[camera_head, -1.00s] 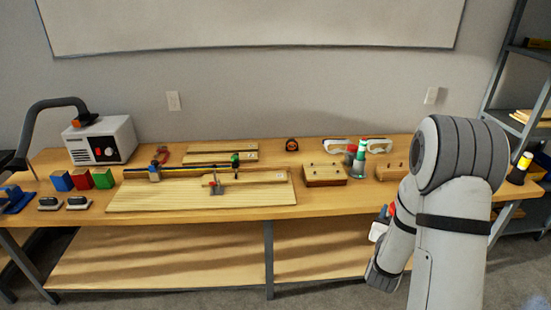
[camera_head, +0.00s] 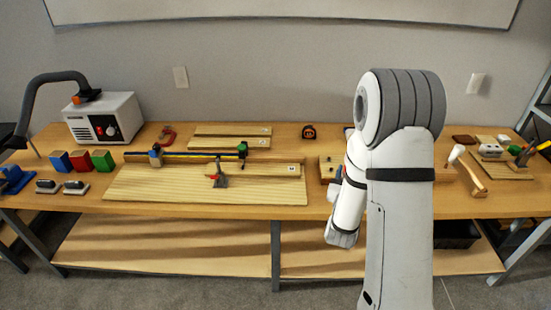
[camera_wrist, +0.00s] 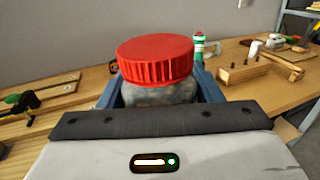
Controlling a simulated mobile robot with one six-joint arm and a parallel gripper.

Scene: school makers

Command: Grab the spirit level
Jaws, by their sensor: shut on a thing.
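My gripper (camera_wrist: 160,92) is shut on a jar with a ribbed red lid (camera_wrist: 155,58) and a greyish body, between its blue fingers in the wrist view. In the head view my arm hides the gripper and jar. I cannot clearly make out a spirit level. A long yellow and dark bar (camera_head: 200,154) lies along the back of a wooden board, with blue and green blocks at its ends. I cannot tell whether it is a level or a clamp.
The workbench (camera_head: 75,215) runs across the view. A white machine (camera_head: 105,117) and coloured blocks (camera_head: 80,160) stand at left. A wooden board (camera_head: 140,187) lies mid-bench. At right are a mallet (camera_head: 472,175) and a tool board (camera_head: 500,170). A green-white bottle (camera_wrist: 198,45) stands behind the jar.

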